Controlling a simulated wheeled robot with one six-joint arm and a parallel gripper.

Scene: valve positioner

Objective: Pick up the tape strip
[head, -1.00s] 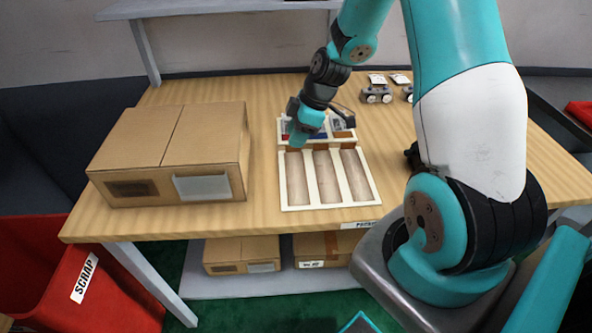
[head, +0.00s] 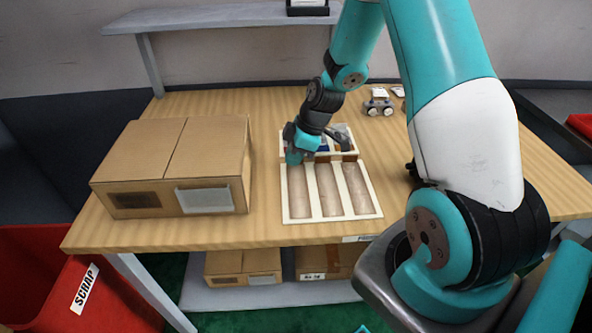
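I cannot make out the tape strip in the head view. It may be among the small red, blue and grey items in the white-rimmed tray (head: 286,152) at the middle of the table, but they are too small to tell. My gripper (head: 322,143) is over this tray, at the end of my teal and black arm. Its wrist hides part of the tray, and the fingers are too small and covered to show whether they are open or shut.
A large cardboard box (head: 180,160) stands on the left of the wooden table (head: 262,105). A small wheeled item (head: 379,103) stands at the back right. A red scrap bin (head: 40,270) is at lower left.

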